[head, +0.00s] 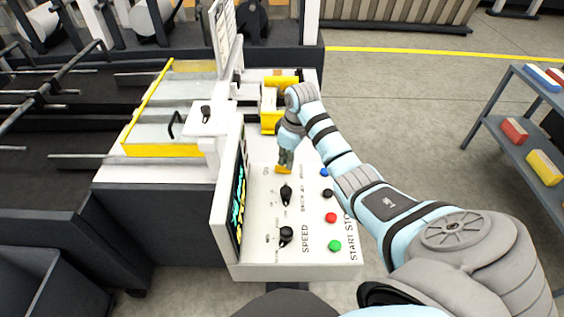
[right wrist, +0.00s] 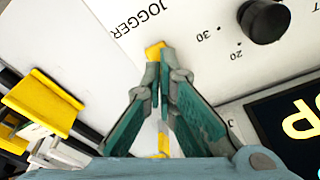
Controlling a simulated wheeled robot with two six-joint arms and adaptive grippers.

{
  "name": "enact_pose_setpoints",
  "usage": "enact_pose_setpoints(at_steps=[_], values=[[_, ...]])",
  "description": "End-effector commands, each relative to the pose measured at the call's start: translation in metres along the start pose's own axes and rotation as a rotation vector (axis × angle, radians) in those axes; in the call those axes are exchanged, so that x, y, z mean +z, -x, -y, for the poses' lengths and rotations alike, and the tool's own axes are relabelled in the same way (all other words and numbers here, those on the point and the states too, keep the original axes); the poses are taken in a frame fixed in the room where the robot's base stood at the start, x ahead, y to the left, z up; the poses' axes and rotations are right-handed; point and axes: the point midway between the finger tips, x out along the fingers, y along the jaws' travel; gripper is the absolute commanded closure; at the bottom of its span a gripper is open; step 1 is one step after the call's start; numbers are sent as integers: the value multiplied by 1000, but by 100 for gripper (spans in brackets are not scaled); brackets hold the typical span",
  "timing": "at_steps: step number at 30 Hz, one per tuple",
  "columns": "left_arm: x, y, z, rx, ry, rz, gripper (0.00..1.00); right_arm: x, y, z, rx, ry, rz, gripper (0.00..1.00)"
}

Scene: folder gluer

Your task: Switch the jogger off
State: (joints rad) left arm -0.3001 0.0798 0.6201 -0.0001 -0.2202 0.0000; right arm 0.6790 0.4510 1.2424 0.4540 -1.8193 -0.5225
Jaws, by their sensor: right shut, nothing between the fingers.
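The white control panel (head: 262,215) stands in front of me with its labels, knobs and buttons. The JOGGER label (right wrist: 140,18) reads clearly in the right wrist view, just beyond my fingertips. My right gripper (head: 284,168) points down at the panel's far part, beside that label. It also shows in the right wrist view (right wrist: 157,62), its fingers shut together with nothing held. A small yellow piece (right wrist: 155,50) shows at the fingertips; I cannot tell whether it belongs to the fingers or the panel. The jogger switch itself cannot be made out. My left gripper is out of view.
Black knobs (head: 286,236) and (head: 286,192) sit nearer on the panel. Beside them are a green button (head: 335,245), a red button (head: 331,217) and a blue button (head: 325,172). A screen (head: 239,205) edges the panel's left. A shelf cart (head: 500,125) stands right.

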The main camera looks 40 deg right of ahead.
Motion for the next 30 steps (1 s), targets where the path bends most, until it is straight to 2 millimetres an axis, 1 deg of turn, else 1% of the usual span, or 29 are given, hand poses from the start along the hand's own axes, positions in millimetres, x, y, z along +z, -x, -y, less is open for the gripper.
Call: enact_pose_setpoints(at_steps=[1, 2, 13, 17, 30], values=[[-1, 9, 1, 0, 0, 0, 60, -2, 12, 0, 1, 0, -1, 100], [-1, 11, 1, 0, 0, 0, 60, -2, 16, 0, 1, 0, -1, 100], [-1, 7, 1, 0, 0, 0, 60, -8, 53, -1, 1, -1, -1, 100], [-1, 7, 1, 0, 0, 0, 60, -9, 58, 0, 1, 0, -1, 100], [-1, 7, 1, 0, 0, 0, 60, -9, 58, 0, 0, 0, 0, 100]])
